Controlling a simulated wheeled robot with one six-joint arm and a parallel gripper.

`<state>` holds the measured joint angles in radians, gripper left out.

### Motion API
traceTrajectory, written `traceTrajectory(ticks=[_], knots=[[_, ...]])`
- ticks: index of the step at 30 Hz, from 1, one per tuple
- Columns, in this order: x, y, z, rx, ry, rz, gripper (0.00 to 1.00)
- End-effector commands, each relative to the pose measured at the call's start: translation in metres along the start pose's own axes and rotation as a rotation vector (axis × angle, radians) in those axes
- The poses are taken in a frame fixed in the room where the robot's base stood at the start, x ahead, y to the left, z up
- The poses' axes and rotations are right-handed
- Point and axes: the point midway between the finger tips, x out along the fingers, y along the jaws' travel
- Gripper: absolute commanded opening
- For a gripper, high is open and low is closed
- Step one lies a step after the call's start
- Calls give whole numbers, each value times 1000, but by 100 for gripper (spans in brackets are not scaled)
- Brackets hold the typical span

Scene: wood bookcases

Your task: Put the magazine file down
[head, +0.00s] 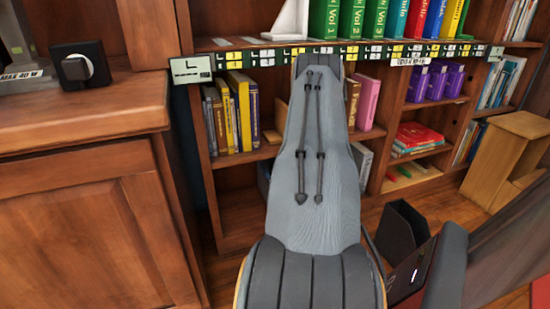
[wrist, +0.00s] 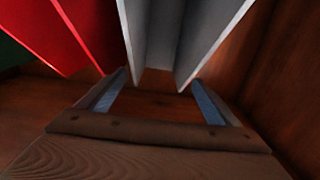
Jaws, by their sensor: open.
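A grey, open-sided holder that looks like the magazine file (wrist: 213,38) stands upright at the top middle of the wrist view. Its lower edge is just beyond the fingertips of my gripper (wrist: 158,80). The two fingers are spread apart with bare wood between them, and nothing is clamped. I cannot tell whether a finger touches the file. In the head view my own arm covers the gripper and the spot where it works.
Red upright holders (wrist: 68,35) stand left of the grey one, and a wood wall (wrist: 270,60) rises close on the right. The head view shows a bookcase with yellow books (head: 240,110), a black holder (head: 402,232) low right, a wooden step stool (head: 505,160) and a cabinet (head: 85,230) left.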

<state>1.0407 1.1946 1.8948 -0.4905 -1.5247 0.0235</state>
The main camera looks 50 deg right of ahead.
Motion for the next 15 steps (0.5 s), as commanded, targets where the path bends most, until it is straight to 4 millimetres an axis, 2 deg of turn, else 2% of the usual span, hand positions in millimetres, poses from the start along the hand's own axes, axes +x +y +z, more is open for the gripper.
traceTrajectory(ticks=[1,6,10,15], knots=[[-12,1,-2,2,-4,1,85],[-41,1,-1,1,-2,1,85],[-54,0,-1,1,-2,0,85],[-60,0,-1,-1,1,0,85]])
